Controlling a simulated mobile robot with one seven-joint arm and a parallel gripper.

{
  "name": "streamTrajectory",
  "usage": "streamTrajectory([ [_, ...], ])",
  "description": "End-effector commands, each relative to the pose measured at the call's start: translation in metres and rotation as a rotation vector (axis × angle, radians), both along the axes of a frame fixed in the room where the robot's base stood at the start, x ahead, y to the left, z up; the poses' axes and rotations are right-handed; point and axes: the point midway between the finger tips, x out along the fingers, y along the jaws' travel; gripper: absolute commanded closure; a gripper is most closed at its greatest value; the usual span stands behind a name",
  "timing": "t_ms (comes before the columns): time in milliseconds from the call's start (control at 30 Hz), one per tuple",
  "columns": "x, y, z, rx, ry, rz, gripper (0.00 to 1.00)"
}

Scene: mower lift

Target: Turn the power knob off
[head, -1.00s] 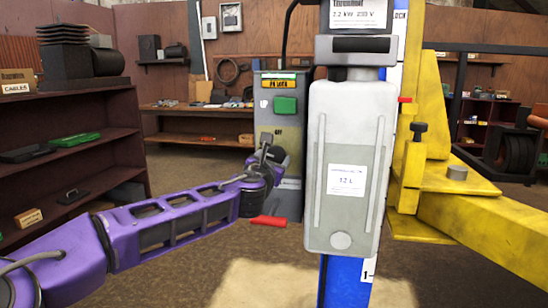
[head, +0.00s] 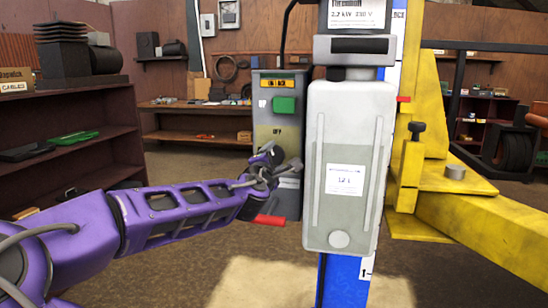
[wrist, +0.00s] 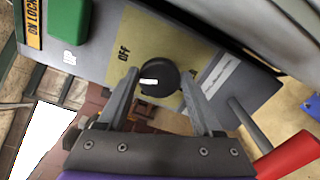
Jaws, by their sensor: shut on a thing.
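The power knob (wrist: 158,76) is round and black with a short white pointer mark. In the wrist view it sits on a yellow panel, between the fingertips of my gripper (wrist: 158,84), which is shut on it. The pointer faces the picture's left; the OFF label (wrist: 124,51) lies up and left of the knob. A finger partly covers another label below right. In the head view my gripper (head: 284,166) is at the front of the grey control box (head: 262,112) and hides the knob.
A green button (head: 284,105) is above on the box. A red-handled lever (head: 270,220) sticks out below my gripper. A grey tank (head: 340,215) stands close right of the box, with a yellow lift arm (head: 480,218) beyond. Dark shelves (head: 75,150) stand left.

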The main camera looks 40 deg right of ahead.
Motion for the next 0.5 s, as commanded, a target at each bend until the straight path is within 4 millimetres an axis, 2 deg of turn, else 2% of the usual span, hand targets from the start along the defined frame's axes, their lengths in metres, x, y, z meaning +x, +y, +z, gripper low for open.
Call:
streamTrajectory([
  [500,-0.0006,-0.0005,-0.0014,0.203,-0.238,-0.001,0.88],
])
